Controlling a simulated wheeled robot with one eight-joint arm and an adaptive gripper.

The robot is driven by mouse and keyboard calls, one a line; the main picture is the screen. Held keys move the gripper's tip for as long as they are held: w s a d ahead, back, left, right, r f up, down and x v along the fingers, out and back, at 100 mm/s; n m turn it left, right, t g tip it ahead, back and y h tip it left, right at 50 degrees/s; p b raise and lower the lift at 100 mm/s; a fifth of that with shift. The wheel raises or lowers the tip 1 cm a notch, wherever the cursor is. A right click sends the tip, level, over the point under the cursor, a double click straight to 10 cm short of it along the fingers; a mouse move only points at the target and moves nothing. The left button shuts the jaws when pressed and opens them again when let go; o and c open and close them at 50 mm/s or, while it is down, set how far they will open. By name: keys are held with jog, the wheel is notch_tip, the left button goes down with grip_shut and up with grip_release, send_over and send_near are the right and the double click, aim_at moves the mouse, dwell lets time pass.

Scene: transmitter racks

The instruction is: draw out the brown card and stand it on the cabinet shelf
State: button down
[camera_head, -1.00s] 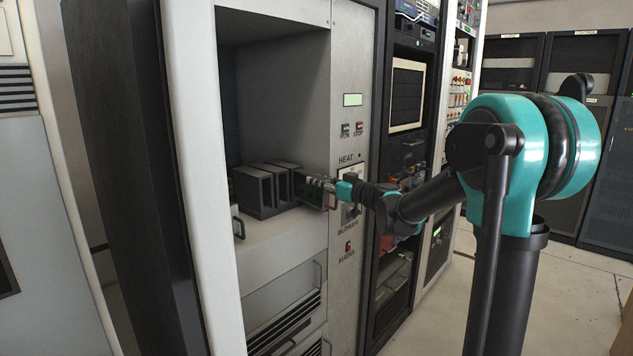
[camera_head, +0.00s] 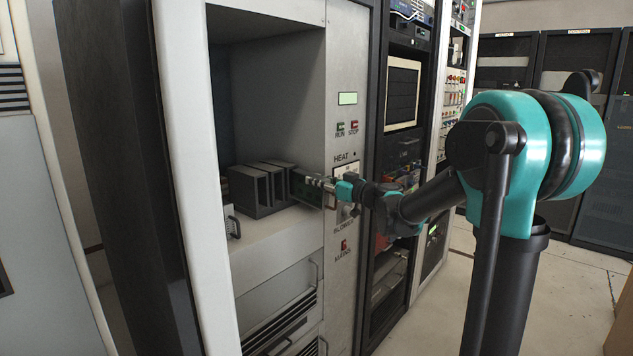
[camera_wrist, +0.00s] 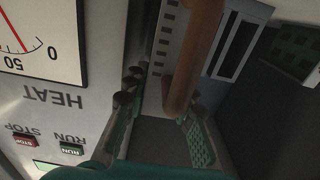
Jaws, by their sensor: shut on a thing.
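My gripper (camera_head: 322,182) is at the cabinet opening, beside the right end of a grey slotted rack (camera_head: 258,190). In the wrist view my gripper (camera_wrist: 160,108) is shut on the brown card's handle, a brown bar (camera_wrist: 190,60) that runs between the fingers. A pale slotted plate shows behind the bar. In the head view a dark green board (camera_head: 306,193) shows just below the gripper at the rack's right side; I cannot tell how much of it is still inside the rack. The cabinet shelf (camera_head: 275,233) is pale grey and lies under the rack.
Another handled card (camera_head: 233,222) is at the shelf's left front. The cabinet's right panel (camera_head: 345,130) with buttons and a meter is close to my gripper. The left cabinet post (camera_head: 185,150) bounds the opening. A brown box edge (camera_head: 622,310) shows at lower right.

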jog(key=shift+v, duration=1.3)
